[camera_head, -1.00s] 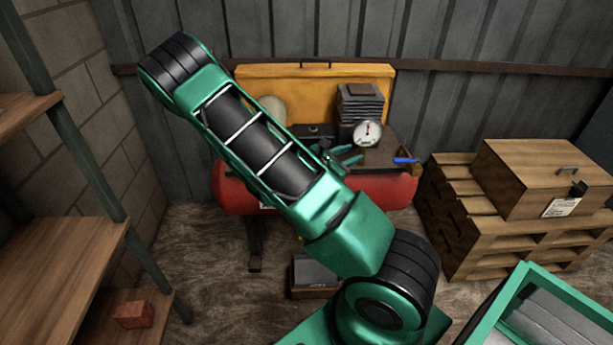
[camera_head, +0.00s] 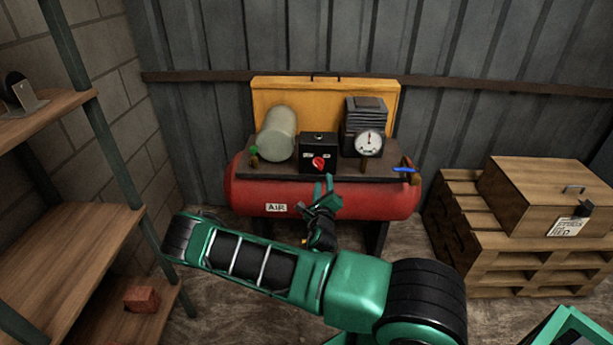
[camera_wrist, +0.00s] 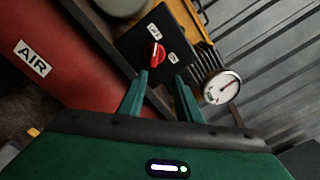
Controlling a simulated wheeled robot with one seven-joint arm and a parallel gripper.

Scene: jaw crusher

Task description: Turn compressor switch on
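The compressor (camera_head: 345,194) is a red tank marked AIR with a dark top plate. A black switch box (camera_head: 318,145) with a red knob (camera_head: 319,162) stands on the plate. In the wrist view the red knob (camera_wrist: 155,53) is just beyond my fingertips. My gripper (camera_head: 326,188) is in front of the tank, just below the knob, and apart from it. In the wrist view my gripper (camera_wrist: 162,78) has its two green fingers spread with nothing between them.
A round gauge (camera_head: 369,143), a finned black block (camera_head: 365,115), a pale cylinder (camera_head: 276,134) and a blue-handled valve (camera_head: 403,170) surround the box. A yellow panel (camera_head: 285,92) stands behind. Shelves (camera_head: 75,245) are at left, pallets with a wooden box (camera_head: 535,192) at right.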

